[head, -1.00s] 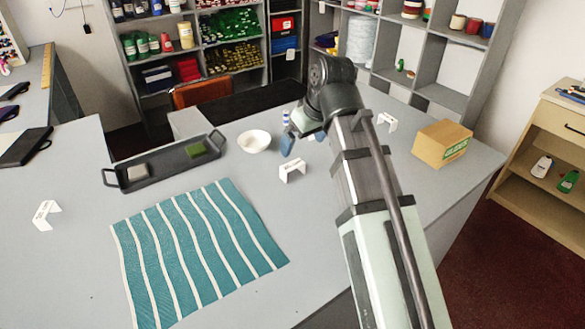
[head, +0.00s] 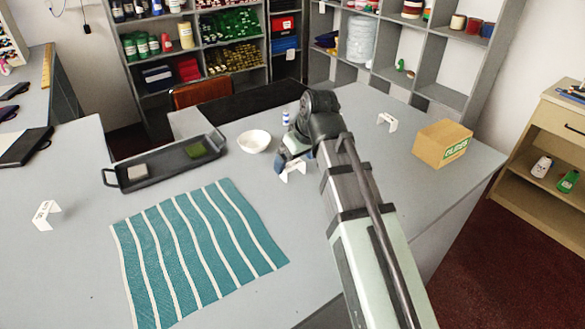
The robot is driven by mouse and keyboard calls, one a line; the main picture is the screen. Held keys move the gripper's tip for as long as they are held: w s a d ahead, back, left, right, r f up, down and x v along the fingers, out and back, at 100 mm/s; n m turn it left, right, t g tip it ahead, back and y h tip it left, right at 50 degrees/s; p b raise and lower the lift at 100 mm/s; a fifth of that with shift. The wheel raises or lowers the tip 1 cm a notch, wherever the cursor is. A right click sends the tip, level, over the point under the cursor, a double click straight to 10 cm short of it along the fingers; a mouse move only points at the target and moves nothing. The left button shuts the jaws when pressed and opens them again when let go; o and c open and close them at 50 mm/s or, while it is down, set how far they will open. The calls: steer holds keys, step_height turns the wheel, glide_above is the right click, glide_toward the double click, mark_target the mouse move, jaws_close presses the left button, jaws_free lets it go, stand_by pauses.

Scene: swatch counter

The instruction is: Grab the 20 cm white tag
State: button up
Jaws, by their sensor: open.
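Three small folded white tags stand on the grey counter (head: 300,240). One tag (head: 293,170) is in the middle, one (head: 386,122) at the back right, and one (head: 45,214) at the left. Their printing is too small to read surely, so I cannot tell which is the 20 cm one. My gripper (head: 285,163) is open and low, right at the middle tag, partly covering it. I cannot tell whether the fingers touch the tag or stand around it.
A white bowl (head: 254,141) and a dark tray (head: 122,184) with two small cloth pieces are left of my gripper. A small bottle (head: 286,118) is behind it. A striped teal cloth (head: 183,245) lies in front; a cardboard box (head: 430,154) stands right.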

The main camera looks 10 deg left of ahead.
mark_target(293, 165)
steer(key=shift+x, duration=2.05)
steer(key=shift+c, duration=0.3)
steer(key=c, duration=1)
steer(key=shift+o, duration=0.2)
